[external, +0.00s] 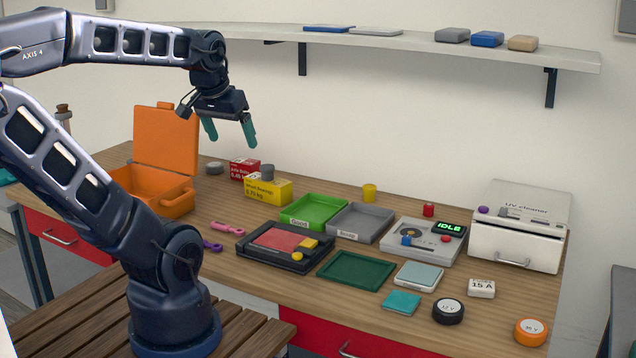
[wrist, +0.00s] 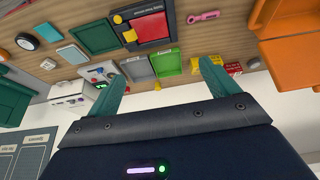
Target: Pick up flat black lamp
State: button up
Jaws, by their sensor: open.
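A flat, round black piece with a white face and a voltage label (external: 448,311) lies near the front right of the bench; it looks like the flat black lamp. In the wrist view it shows at the upper left as a dark-rimmed disc (wrist: 27,41). My gripper (external: 230,132) is open and empty, with teal fingers pointing down. It hangs high above the back left of the bench, near the orange case and far from the black disc. In the wrist view its fingers (wrist: 163,75) have nothing between them.
A similar orange disc (external: 531,332) lies right of the black one. A white fuse box (external: 481,288) and teal pad (external: 402,303) are close by. Trays, a tester and a UV cleaner (external: 518,228) fill the middle and right.

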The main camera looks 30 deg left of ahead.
jog(key=w+d+f+m+h, duration=0.15)
jog(key=w+d+m, duration=0.25)
jog(key=w+d, duration=0.45)
jog(key=m+g+h, duration=0.2)
jog(key=m+g, duration=0.1)
jog(key=m, duration=0.7)
send_near(449, 305)
jog(key=shift+n, duration=0.3)
jog(key=shift+x, duration=4.4)
